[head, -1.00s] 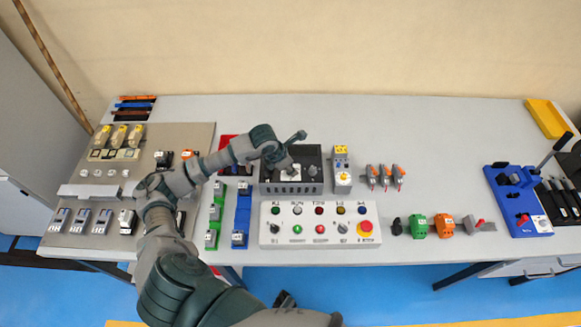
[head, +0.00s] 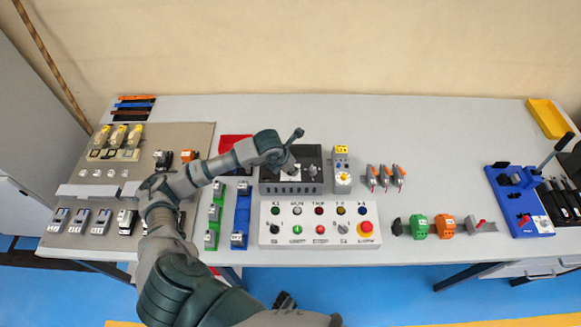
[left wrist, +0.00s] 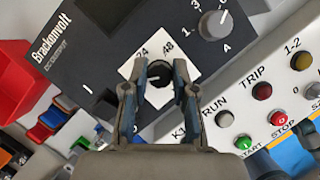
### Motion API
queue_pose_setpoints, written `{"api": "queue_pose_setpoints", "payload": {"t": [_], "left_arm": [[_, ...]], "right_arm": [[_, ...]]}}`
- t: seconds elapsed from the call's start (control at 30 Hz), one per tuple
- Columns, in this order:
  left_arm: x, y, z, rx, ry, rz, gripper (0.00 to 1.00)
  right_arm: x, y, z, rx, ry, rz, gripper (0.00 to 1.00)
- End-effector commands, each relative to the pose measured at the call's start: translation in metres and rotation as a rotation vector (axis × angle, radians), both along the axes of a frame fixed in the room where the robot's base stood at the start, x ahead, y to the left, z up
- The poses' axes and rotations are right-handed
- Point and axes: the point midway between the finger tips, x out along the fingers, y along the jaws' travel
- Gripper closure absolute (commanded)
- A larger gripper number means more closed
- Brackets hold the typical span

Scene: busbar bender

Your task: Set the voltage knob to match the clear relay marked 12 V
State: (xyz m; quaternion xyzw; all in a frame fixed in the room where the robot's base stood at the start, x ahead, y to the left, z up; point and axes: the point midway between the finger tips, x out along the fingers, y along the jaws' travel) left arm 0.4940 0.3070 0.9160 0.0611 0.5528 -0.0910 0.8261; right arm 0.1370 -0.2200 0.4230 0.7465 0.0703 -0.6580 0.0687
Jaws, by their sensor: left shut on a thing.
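The black voltage knob (left wrist: 159,78) sits on a white plate marked 24 and 48 on the dark Brackenvolt unit (left wrist: 85,45). My left gripper (left wrist: 158,70) is shut on this knob, one finger on each side. The fingers cover part of the scale, and I cannot tell clearly which mark the knob points to. In the head view the unit (head: 316,188) stands mid-table with my left arm reaching over it. Several clear relays with yellow tops (head: 119,135) stand on the beige board at the left; their markings are too small to read. My right gripper is not in view.
A second, grey knob (left wrist: 213,22) is on the same unit. The white button panel (head: 320,222) lies in front of it, with an emergency stop (head: 365,227). A grey module with a yellow dial (head: 342,176) stands to its right. The table behind is clear.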

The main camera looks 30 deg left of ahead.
Motion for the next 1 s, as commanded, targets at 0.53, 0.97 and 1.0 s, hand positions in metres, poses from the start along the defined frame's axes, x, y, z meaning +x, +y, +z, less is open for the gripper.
{"api": "queue_pose_setpoints", "payload": {"t": [0.53,0.97,1.0], "left_arm": [[-0.001,0.001,0.005,0.001,0.0,-0.001,0.48],[-0.033,0.01,0.084,0.002,-0.001,0.001,0.48],[-0.035,0.011,0.091,0.001,-0.002,0.002,0.48]], "right_arm": [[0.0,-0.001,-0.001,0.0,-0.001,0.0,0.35],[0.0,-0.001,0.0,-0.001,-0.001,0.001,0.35],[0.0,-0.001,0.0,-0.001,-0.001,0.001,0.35]]}}
